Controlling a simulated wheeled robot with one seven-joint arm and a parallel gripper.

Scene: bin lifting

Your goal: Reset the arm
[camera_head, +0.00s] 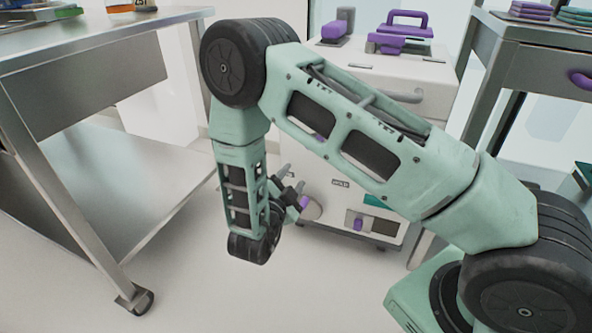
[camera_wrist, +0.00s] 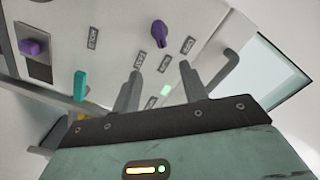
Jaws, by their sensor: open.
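My green arm crosses the head view from lower right, bends at the upper left and hangs down. My gripper (camera_head: 297,183) is at its lower end, in front of a white cabinet (camera_head: 332,207), and partly hidden by my wrist. In the wrist view my gripper (camera_wrist: 164,87) has its two dark fingers apart with nothing between them. I cannot tell whether the fingers touch anything.
A steel wheeled table (camera_head: 95,38) stands at left with a lower shelf. A steel bench (camera_head: 545,40) with a purple handle stands at right. Purple-handled items (camera_head: 403,30) are on top of the white cabinet. Bare floor shows at the lower middle.

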